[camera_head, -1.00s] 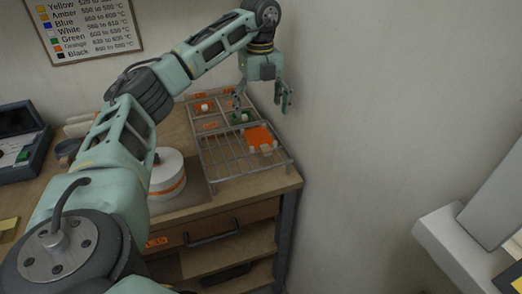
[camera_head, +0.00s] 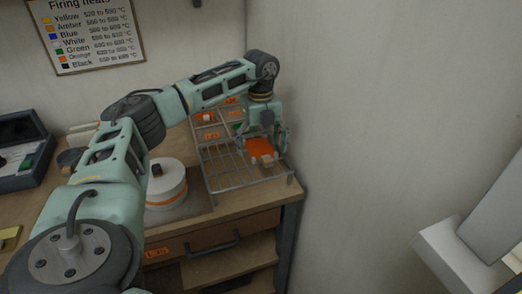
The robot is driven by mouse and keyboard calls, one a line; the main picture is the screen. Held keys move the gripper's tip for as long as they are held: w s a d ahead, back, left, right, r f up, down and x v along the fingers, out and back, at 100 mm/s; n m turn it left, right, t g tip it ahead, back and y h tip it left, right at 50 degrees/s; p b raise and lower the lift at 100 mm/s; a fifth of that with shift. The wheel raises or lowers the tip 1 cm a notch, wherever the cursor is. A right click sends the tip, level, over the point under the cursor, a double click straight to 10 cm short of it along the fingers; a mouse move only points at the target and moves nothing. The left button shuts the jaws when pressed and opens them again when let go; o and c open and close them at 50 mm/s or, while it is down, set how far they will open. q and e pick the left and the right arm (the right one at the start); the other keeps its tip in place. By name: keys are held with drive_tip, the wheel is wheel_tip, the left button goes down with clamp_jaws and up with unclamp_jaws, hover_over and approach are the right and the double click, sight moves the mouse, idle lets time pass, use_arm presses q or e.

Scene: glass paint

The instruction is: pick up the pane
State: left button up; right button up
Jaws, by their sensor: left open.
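The orange pane (camera_head: 257,148) lies flat on the front part of the metal wire rack (camera_head: 221,178) at the right end of the workbench. Small pale blocks sit at its edges. My left gripper (camera_head: 264,150) is open and pointing down over the pane, with a finger on either side of it. I cannot tell whether the fingers touch the pane. My right gripper is not in view.
Behind the pane the rack has compartments with small orange and green pieces (camera_head: 237,127). A white round kiln (camera_head: 166,184) stands left of the rack. The wall (camera_head: 370,110) is close on the right. A dark open case (camera_head: 22,147) stands far left.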

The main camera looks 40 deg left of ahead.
sight(261, 150)
use_arm(q)
drive_tip(key=c, duration=1.3)
drive_tip(key=shift+r, duration=0.1)
wheel_tip(261, 150, up, 13)
drive_tip(key=shift+p, duration=1.15)
